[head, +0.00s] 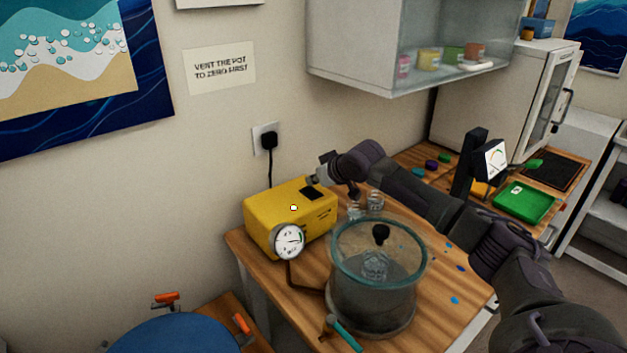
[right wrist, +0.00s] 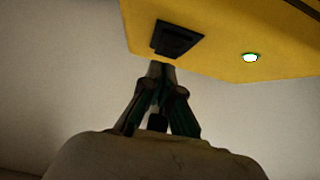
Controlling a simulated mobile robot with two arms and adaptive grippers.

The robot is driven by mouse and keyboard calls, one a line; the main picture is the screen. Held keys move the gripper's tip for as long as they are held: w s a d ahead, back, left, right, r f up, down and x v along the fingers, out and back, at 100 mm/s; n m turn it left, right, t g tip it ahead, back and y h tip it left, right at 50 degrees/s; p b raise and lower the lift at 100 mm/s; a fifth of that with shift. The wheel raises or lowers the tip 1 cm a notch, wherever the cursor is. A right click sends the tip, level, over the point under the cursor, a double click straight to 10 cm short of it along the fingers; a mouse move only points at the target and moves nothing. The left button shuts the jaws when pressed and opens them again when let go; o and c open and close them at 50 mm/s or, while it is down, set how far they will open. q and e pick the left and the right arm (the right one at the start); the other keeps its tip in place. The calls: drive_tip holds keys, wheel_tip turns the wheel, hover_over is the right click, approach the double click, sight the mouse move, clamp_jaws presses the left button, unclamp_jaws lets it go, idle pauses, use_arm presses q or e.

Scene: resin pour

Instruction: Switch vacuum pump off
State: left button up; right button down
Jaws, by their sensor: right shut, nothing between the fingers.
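The vacuum pump (head: 268,222) is a yellow box at the back left of the wooden bench, against the wall. A black switch (head: 313,193) sits on its top; it also shows in the right wrist view (right wrist: 178,40). A small lit lamp (head: 293,208) is on the same face; in the right wrist view the lamp (right wrist: 250,57) is white with a green rim. My right gripper (head: 313,182) is shut and empty. Its fingertips (right wrist: 161,70) are at the switch's edge; I cannot tell if they touch. The switch's position is unclear. My left gripper is out of view.
A round gauge (head: 289,242) is at the pump's front. A wall cabinet (head: 354,55) hangs above. A black plug (head: 269,141) is in the wall socket.

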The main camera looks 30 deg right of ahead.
drive_tip(key=shift+f, duration=0.65)
drive_tip(key=shift+p, duration=0.35)
drive_tip(key=shift+f, duration=0.1)
drive_tip(key=shift+w, duration=0.1)
drive_tip(key=shift+w+p, duration=0.35)
drive_tip(key=shift+w, duration=0.45)
drive_tip(key=shift+r, duration=0.2)
